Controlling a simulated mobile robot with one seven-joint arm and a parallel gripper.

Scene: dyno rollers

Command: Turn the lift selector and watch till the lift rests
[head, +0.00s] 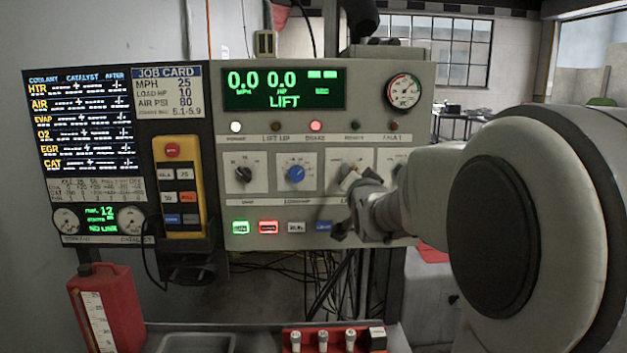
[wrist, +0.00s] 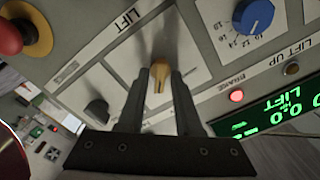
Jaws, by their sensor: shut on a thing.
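The lift selector (wrist: 159,72) is a tan knob on a white plate under the LIFT label in the wrist view. My gripper (wrist: 159,84) has one finger on each side of it and is shut on it. In the head view my gripper (head: 352,180) is at the panel's lower right and mostly hides the selector. The green display (head: 284,89) reads 0.0 MPH, 0.0 HP and LIFT. The lift up lamp (head: 276,127) looks dim, and the brake lamp (head: 316,126) glows red. The lift itself cannot be made out.
A blue knob (head: 296,174) and a black knob (head: 243,174) sit left of my gripper. Lit buttons (head: 240,228) line the panel below. A yellow pendant (head: 180,187) hangs at the left. A red can (head: 106,308) and red rack (head: 334,340) stand below.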

